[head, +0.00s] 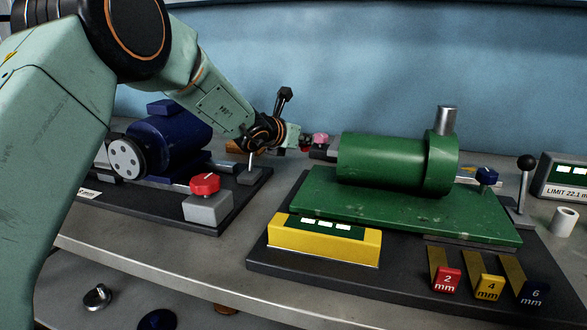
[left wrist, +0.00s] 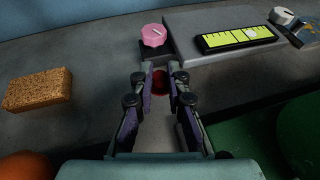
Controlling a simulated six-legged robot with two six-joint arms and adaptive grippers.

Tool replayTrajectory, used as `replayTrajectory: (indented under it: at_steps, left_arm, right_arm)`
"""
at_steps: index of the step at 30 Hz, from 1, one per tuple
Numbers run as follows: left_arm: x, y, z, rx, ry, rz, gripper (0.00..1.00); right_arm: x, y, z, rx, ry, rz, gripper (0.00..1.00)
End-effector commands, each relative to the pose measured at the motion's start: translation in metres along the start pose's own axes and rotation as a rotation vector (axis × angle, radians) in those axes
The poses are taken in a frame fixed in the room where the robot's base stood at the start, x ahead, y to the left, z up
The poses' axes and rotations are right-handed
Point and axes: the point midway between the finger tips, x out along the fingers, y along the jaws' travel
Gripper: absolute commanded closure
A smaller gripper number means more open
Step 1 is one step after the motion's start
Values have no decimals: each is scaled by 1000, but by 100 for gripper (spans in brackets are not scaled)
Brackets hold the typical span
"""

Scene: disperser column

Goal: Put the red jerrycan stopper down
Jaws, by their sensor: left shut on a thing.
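My left gripper (head: 304,144) reaches over the back of the bench, between the blue motor and the green cylinder in the head view. In the left wrist view my left gripper (left wrist: 159,82) is shut on a dark red piece, the red jerrycan stopper (left wrist: 159,80). The fingers hide its sides, and only a small part shows between the tips. The grey bench top lies around and below it; I cannot tell whether the stopper touches it. My right gripper is not in view.
A pink knob (left wrist: 153,35) on a dark base stands just beyond the fingertips. An orange-brown block (left wrist: 38,90) lies left, and a grey plate with a yellow-green panel (left wrist: 238,39) lies right. The green cylinder (head: 385,160) stands close right of my gripper. Bare bench shows between block and fingers.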

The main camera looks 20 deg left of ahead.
Motion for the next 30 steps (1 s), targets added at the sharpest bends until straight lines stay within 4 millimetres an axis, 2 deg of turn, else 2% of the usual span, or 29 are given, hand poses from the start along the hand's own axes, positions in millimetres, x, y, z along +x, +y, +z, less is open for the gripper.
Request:
replayTrajectory:
  at_steps: [9,12,27,28,30]
  left_arm:
    - [17,0,-41,-1,0,0,100]
    - [20,0,-48,-2,0,0,100]
    - [22,0,-52,-1,-1,0,100]
    - [22,0,-53,-1,-1,0,84]
    - [22,0,-52,-1,-1,0,78]
  right_arm:
    - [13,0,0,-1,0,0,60]
    - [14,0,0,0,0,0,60]
    - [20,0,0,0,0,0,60]
    - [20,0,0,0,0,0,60]
    - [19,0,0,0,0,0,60]
